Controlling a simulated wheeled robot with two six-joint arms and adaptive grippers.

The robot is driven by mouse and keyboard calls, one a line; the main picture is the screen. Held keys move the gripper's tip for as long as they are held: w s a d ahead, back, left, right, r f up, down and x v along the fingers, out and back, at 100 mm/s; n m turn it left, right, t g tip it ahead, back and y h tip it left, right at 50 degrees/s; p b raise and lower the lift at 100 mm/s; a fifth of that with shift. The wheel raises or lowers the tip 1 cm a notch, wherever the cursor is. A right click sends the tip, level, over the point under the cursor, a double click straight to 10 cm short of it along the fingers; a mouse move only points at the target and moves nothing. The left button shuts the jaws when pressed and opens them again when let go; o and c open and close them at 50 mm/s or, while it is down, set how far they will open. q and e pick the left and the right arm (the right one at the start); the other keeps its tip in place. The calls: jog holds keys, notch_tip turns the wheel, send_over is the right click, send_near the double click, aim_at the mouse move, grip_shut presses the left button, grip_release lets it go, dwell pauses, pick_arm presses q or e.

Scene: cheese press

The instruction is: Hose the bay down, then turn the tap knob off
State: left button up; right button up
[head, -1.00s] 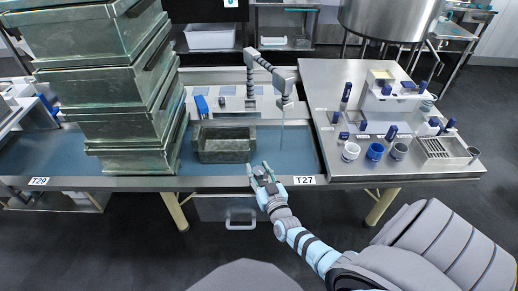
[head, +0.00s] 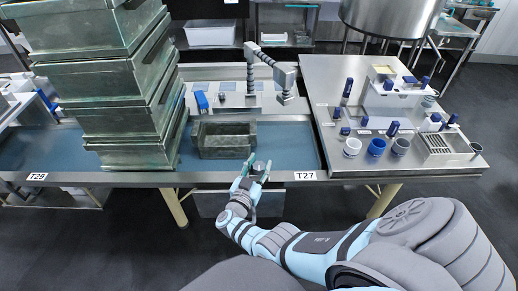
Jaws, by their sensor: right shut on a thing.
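The bay (head: 285,150) is the blue-floored section of the bench above the T27 label. A dark green-grey tub (head: 225,140) sits in it. A jointed spray hose (head: 265,62) stands at the back of the bay. Its grey nozzle (head: 286,98) points down, and I see no water under it. My right gripper (head: 257,168) is at the bay's front edge, shut on a small grey tap knob (head: 259,168), which its fingers mostly hide. My left gripper is not in view.
A tall stack of green metal tubs (head: 110,90) stands to the left. A steel worktop (head: 330,75) on the right holds cups and blue-handled tools. A drawer (head: 210,203) is below the front edge.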

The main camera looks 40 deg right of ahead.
aim_at(259, 166)
dwell(0.5)
jog(key=o, duration=1.2)
jog(key=shift+c, duration=0.2)
notch_tip(259, 166, up, 10)
jog(key=shift+f, duration=0.1)
